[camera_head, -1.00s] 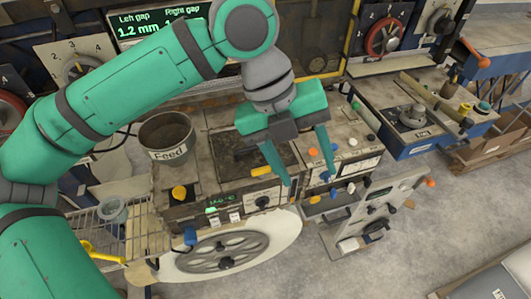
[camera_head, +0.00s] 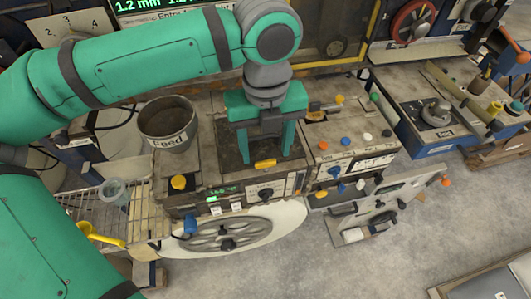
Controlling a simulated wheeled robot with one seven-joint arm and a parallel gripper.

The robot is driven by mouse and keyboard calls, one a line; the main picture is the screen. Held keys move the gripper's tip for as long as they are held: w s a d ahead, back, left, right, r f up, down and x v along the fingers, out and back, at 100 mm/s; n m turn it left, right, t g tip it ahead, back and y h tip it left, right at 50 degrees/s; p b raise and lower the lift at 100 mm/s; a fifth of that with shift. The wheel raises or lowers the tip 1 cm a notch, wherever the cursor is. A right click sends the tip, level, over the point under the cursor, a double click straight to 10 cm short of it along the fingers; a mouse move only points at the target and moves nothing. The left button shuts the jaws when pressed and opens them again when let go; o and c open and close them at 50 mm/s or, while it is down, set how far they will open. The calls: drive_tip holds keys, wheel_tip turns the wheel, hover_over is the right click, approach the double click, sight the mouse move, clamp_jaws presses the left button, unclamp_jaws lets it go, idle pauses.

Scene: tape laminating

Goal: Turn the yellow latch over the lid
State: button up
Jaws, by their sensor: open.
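The yellow latch (camera_head: 265,163) lies flat along the front edge of the machine's dark lid (camera_head: 229,156). My gripper (camera_head: 266,154) points down over the lid. Its two green fingers are spread apart, one to the left and one to the right of the latch in the picture. The latch shows just in front of the gap between the fingertips. I cannot tell whether the fingertips touch the lid. Part of the lid is hidden behind the gripper.
A grey feed pot (camera_head: 167,128) stands left of the lid. A yellow knob (camera_head: 179,182) sits at the front left. A panel with coloured knobs (camera_head: 345,141) adjoins on the right. A large wheel (camera_head: 224,233) is below the front. A wire basket (camera_head: 140,212) is at the left.

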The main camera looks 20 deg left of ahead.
sight(266, 161)
drive_tip(key=shift+f, duration=1.55)
drive_tip(key=shift+s, duration=0.1)
drive_tip(key=shift+a, duration=0.1)
drive_tip(key=c, duration=1.1)
drive_tip(key=shift+o, duration=0.2)
